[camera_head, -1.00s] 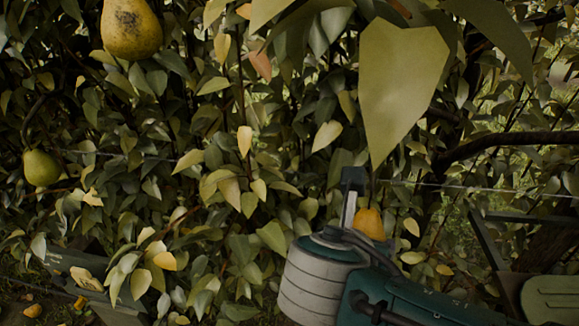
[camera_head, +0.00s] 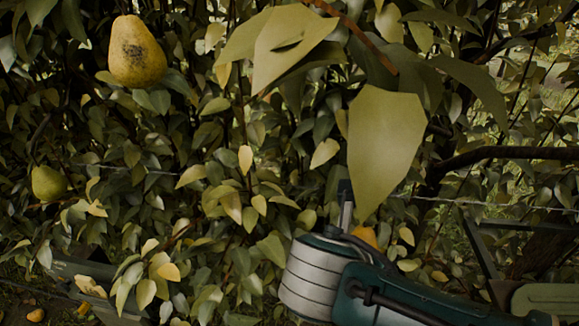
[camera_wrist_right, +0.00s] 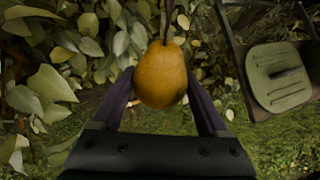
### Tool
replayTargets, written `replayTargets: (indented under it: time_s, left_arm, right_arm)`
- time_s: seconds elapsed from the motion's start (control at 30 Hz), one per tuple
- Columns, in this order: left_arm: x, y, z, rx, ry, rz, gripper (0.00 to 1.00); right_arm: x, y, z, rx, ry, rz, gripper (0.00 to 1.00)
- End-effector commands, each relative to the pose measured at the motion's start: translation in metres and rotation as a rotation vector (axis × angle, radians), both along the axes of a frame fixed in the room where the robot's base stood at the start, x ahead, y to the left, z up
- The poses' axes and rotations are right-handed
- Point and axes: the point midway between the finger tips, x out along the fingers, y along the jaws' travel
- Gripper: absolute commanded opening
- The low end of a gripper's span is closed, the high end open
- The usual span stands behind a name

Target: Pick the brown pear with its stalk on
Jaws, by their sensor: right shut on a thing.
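An orange-brown pear (camera_wrist_right: 161,75) hangs in the middle of the right wrist view, with a dark stalk (camera_wrist_right: 167,22) rising from its top. My right gripper (camera_wrist_right: 161,92) is shut on this pear, one finger on each side. In the head view only a small part of the pear (camera_head: 366,236) shows behind my right gripper (camera_head: 345,205), partly covered by a large leaf and the wrist. Whether the stalk is still joined to a branch above cannot be told. My left gripper is not in view.
A yellow pear with a dark blotch (camera_head: 137,50) hangs at upper left, and a greener pear (camera_head: 48,184) hangs below it. Large leaves (camera_head: 384,145) hang close in front. A thick branch (camera_head: 510,154) and a wire cross at right. A green slotted pad (camera_wrist_right: 278,76) stands at right.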

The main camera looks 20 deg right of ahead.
Motion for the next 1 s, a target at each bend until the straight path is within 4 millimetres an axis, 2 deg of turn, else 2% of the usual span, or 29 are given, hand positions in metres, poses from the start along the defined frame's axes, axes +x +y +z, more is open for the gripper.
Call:
replayTargets:
  time_s: [0.27, 0.73, 1.0]
  left_arm:
    - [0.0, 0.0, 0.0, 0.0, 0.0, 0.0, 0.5]
    - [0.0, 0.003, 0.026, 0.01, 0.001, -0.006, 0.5]
    - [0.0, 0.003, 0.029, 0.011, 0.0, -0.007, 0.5]
  right_arm:
    - [0.0, 0.0, 0.0, 0.001, 0.001, 0.0, 0.12]
    - [-0.006, 0.004, 0.007, 0.057, 0.094, -0.001, 0.12]
    - [-0.008, 0.005, 0.005, 0.075, 0.12, 0.0, 0.12]
